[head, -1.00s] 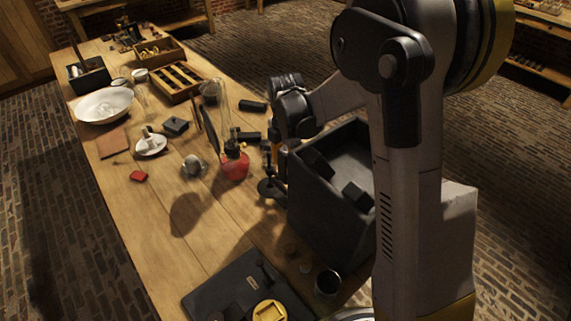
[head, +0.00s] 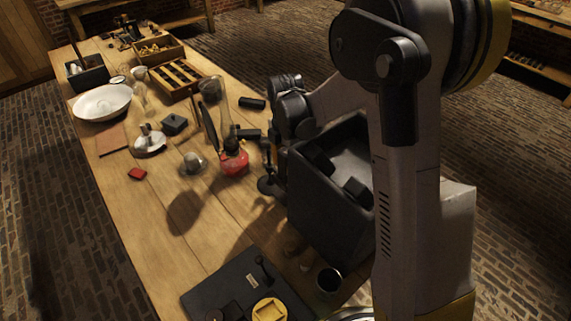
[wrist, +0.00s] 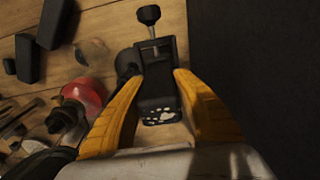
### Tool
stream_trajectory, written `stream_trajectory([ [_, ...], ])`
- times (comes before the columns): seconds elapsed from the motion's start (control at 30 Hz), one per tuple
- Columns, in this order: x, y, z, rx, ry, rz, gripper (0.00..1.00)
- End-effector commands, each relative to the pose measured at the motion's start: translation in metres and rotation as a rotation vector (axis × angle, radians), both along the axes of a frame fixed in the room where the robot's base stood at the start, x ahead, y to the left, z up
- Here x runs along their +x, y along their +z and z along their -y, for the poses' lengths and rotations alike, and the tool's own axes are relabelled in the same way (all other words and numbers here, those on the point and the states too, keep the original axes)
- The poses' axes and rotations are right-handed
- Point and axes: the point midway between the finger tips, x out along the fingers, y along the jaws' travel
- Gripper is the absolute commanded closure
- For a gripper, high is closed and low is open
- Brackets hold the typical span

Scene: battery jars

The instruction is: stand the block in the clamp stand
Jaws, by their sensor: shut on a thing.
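My gripper (wrist: 158,100) shows in the wrist view as two yellow fingers, shut on a dark block (wrist: 160,92) with a pale speckled near end. The black clamp stand (wrist: 150,48), with a screw and round knob, shows just beyond the block's far end. They overlap in this view, and I cannot tell whether the block is inside the clamp or only above it. In the head view the clamp stand (head: 267,185) stands on the table left of the large dark box. My arm hides the block and most of the gripper there.
The large dark box (head: 318,215) stands close to the right of the stand. A red-based glass lamp (head: 233,162) stands close to the left. Dark blocks (head: 252,103) lie behind, and a black board (head: 225,290) lies in front. Open tabletop lies at front left.

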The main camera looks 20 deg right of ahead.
Motion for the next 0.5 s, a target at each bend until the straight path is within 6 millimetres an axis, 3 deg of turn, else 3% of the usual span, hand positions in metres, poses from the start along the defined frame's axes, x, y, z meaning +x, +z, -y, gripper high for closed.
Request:
stream_trajectory([
  [0.5,0.000,-0.014,0.000,0.000,0.000,0.000,1.00],
])
